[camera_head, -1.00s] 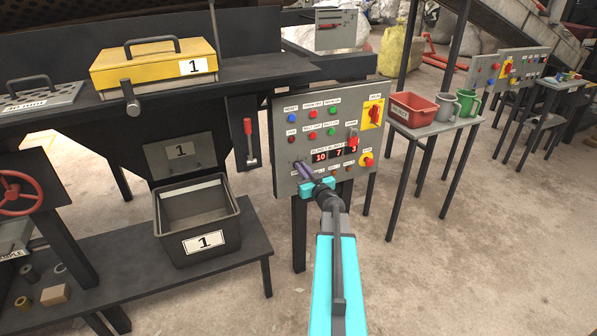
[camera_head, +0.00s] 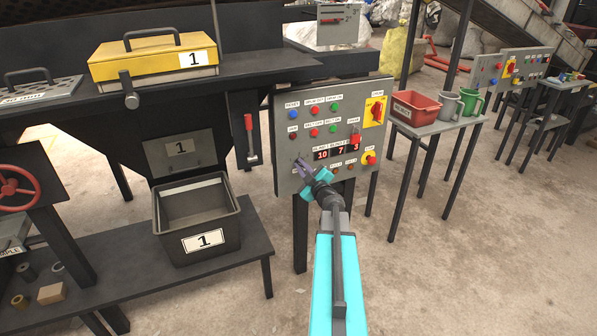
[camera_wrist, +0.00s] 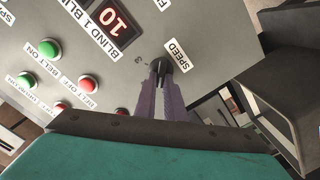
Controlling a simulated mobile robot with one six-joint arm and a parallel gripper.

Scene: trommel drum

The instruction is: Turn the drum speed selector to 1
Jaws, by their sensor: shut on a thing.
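The drum speed selector (camera_wrist: 157,66) is a small dark round knob beside a "SPEED" label in the wrist view. A "3" mark shows next to it; other marks are hidden or too small to read. My gripper (camera_wrist: 160,82) is shut on the knob, with its two purple-grey fingers on either side. In the head view my gripper (camera_head: 301,168) reaches the lower left of the grey control panel (camera_head: 283,135), and the knob itself is mostly hidden there. The wrist view is rolled relative to the panel.
Red displays (camera_head: 338,153) read 10, 7 and 3. Coloured buttons (camera_head: 314,133) and a red switch on yellow (camera_head: 376,111) sit close by on the panel. A grey bin (camera_head: 205,243) marked 1 stands left. A small table with a red tray (camera_head: 415,106) stands right.

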